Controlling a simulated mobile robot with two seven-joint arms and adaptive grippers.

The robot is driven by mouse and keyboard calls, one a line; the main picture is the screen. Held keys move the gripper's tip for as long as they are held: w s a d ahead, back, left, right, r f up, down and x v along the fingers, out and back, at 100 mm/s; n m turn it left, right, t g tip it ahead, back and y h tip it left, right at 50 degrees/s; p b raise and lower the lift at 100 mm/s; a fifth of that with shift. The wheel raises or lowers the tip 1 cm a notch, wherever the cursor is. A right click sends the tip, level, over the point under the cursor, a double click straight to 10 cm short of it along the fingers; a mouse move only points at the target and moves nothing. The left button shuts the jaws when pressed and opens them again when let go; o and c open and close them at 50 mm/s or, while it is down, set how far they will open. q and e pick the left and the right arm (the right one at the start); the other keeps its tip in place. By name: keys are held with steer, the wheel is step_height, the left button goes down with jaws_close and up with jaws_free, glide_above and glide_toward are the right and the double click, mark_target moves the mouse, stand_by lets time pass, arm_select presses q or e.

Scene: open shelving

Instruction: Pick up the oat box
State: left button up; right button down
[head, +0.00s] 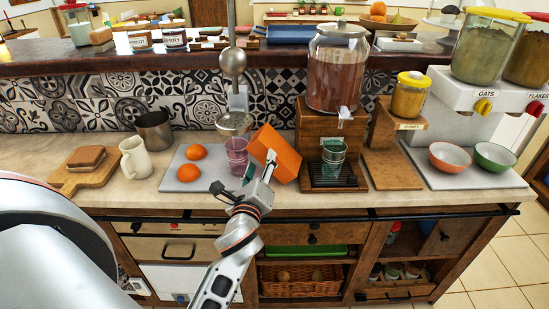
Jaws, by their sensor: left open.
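An orange box (279,150) is on the counter, tilted in the picture, between a purple-tinted cup and a wooden drink dispenser stand. No lettering on it is readable, so I cannot confirm it is the oat box. My left gripper (264,172) comes up from below and is open at the box's lower front. One finger overlaps the box in the picture; I cannot tell whether it touches. The gripper hides part of the box's lower left. My right gripper is not in view.
The purple-tinted cup (237,155) stands close left of the box, beside a grey board (200,180) with oranges. The drink dispenser (337,75) is close right. A dispenser labelled OATS (487,97) stands farther right, with two bowls below. A raised dark shelf (200,60) runs behind.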

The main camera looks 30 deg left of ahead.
mark_target(263, 157)
arm_select(q)
steer(key=shift+x, duration=3.85)
steer(key=shift+r, duration=0.2)
jaws_close()
steer(key=shift+p, duration=0.3)
